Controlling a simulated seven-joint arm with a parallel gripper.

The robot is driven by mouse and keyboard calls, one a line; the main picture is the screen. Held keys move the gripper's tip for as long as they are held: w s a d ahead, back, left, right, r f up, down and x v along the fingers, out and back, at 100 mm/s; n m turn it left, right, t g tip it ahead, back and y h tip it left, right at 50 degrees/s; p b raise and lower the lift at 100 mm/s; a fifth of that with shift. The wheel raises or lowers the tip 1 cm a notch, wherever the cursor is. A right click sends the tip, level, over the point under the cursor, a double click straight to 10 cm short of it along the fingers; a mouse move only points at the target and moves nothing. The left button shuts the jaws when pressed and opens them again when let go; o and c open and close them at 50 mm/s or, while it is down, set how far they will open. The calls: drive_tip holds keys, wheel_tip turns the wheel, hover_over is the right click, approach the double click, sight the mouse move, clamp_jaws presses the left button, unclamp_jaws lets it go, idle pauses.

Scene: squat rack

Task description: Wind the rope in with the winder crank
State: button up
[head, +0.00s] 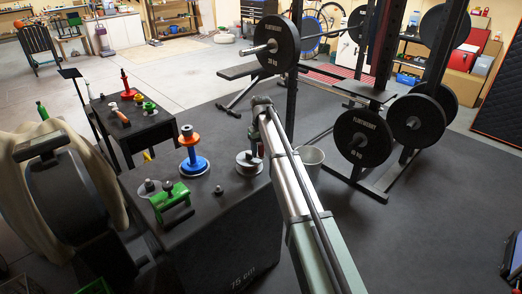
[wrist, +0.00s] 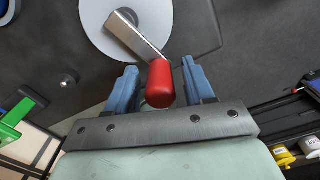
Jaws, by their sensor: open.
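The winder shows in the wrist view as a pale grey disc (wrist: 155,25) with a flat metal crank arm (wrist: 136,36) ending in a red knob (wrist: 160,85). My gripper (wrist: 159,70) is open, with one blue finger on each side of the red knob. I cannot tell whether either finger touches it. In the head view the winder's disc (head: 248,163) sits near the right edge of the black box top, partly hidden by my arm. I cannot make out the rope in either view.
The black box top (head: 225,210) also bears a blue-and-orange spool (head: 192,158), a green clamp-like piece (head: 172,199) and a small dark peg (head: 219,190). A smaller black stand (head: 150,133) is behind. A bucket (head: 311,160) and the weight rack (head: 375,180) stand to the right.

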wheel_tip(320, 180, up, 14)
idle(0.7)
drive_tip(key=shift+f, duration=0.1)
